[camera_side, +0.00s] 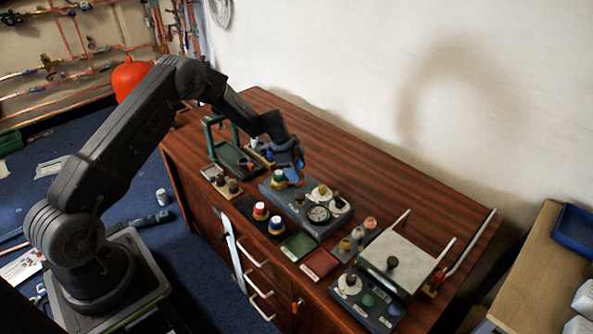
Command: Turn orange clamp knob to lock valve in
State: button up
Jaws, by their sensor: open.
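My gripper (287,163) is open, pointing down over the left end of a grey manifold block (322,229) on the wooden cabinet. A small part with yellow, green and red colouring (279,181) sits on the block just below and left of my gripper's tips. I cannot tell whether they touch. Farther right on the block are a round gauge (318,213) and white-based fittings with dark tops (338,205). The orange clamp knob cannot be picked out for certain at this size, and my gripper may hide part of it.
Red- and blue-collared white caps (260,211) stand in front of the block, near a green pad (299,246) and a red pad (320,263). A green-framed tray (231,158) stands left. A plate with upright rods (398,261) stands right. The cabinet top behind the block is clear.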

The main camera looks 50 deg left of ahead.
jog(key=v, duration=1.3)
jog(key=shift+a, duration=0.15)
jog(key=shift+r, duration=0.1)
jog(key=s+d+r+n+t+y, duration=0.1)
jog(key=s+d+r+n, duration=0.1)
jog(key=s+d+r, duration=0.55)
jog(key=s+d+r+n+y, duration=0.1)
jog(key=s+d+r+n, duration=0.3)
jog(key=r, duration=0.6)
jog(key=s+d+r+n+t, duration=0.1)
jog(key=s+d+n, duration=0.1)
jog(key=s, duration=0.8)
jog(key=s+d+n+t+y, duration=0.1)
jog(key=s+d+n, duration=0.2)
jog(key=s, duration=0.8)
jog(key=shift+s+d+r+y, duration=0.15)
jog(key=shift+d+r+y, duration=0.2)
jog(key=shift+d, duration=0.2)
